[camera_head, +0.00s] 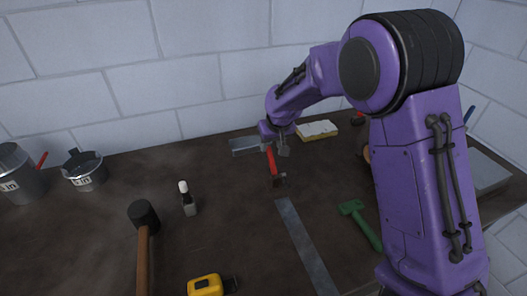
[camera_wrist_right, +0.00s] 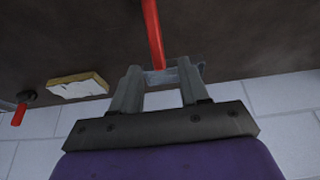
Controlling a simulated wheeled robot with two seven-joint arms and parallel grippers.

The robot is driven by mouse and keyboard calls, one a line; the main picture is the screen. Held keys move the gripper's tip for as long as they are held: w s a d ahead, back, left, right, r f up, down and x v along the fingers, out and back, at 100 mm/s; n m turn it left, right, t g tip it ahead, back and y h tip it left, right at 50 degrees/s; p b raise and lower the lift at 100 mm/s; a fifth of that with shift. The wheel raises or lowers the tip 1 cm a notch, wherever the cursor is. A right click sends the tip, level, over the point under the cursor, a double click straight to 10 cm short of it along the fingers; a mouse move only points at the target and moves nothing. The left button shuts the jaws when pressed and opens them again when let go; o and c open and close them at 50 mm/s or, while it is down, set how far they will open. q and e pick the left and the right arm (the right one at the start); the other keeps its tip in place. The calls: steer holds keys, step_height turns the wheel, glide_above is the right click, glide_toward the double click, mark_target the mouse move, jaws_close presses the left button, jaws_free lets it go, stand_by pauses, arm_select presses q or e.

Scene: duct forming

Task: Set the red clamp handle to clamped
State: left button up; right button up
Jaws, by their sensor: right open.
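The red clamp handle (camera_head: 272,164) stands near the middle of the bench in the head view, with a small dark metal part at its near end. In the right wrist view the red handle (camera_wrist_right: 154,32) comes down from the top edge toward the fingers. My right gripper (camera_head: 276,147) is at the handle's far end in the head view. In the wrist view my right gripper (camera_wrist_right: 158,70) has its two fingers apart, with the handle's end between or just beyond the tips. Whether they touch is unclear. My left gripper is not in view.
A metal strip (camera_head: 305,245), green tool (camera_head: 360,222), mallet (camera_head: 143,222), yellow tape measure (camera_head: 206,285) and small bottle (camera_head: 187,200) lie around the bench. Metal buckets (camera_head: 84,172) stand at left. A pale yellow block (camera_head: 317,130) lies near the back wall.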

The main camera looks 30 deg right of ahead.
mark_target(270, 153)
steer(key=p+x, duration=0.1)
steer(key=x, duration=0.8)
steer(key=shift+d+r, duration=0.1)
steer(key=shift+d, duration=0.05)
steer(key=shift+s+r, duration=0.15)
steer(key=shift+s, duration=0.1)
steer(key=shift+c, duration=0.3)
steer(key=shift+w, duration=0.1)
jaws_close()
